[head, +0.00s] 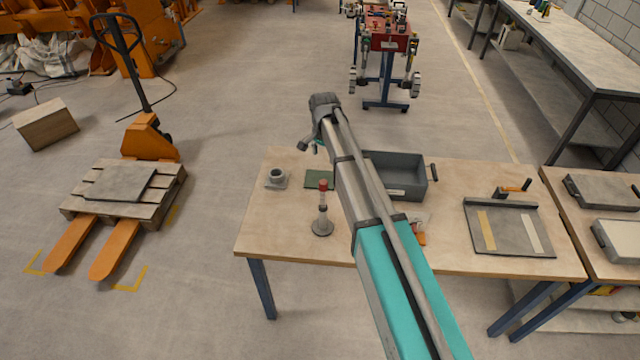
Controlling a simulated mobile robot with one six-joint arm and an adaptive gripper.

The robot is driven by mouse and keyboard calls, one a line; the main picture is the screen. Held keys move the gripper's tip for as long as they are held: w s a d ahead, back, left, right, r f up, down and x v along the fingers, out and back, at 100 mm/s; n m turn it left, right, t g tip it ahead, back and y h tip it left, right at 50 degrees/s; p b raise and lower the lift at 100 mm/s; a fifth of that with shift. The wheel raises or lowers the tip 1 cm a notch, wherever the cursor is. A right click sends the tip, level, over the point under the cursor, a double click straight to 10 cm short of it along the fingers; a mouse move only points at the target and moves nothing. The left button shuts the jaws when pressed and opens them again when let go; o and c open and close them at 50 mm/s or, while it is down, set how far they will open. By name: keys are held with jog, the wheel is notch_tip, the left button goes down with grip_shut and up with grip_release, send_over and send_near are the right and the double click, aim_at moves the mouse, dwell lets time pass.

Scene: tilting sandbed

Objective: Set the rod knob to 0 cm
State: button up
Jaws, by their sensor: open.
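A slim upright rod with a red knob (323,185) on top stands on a round grey base (322,227) near the front left of the wooden table (283,215). The knob is at the rod's upper end; no scale on it is readable. My arm reaches up from the lower right, and its far end is above the table's back edge. My gripper (311,146) shows small and partly hidden below that end, up and left of the red knob in the picture. It is open, apart from the rod, with nothing seen in it.
A grey bin (421,180) stands behind my arm. A small grey cup-shaped part (277,177) and a green pad (317,179) lie left. A grey plate (508,243) with yellow and white strips lies right. The table's front left is mostly clear.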

aim_at(323, 182)
jog(key=shift+f+b, duration=5.65)
jog(key=shift+f, duration=0.25)
grip_shut()
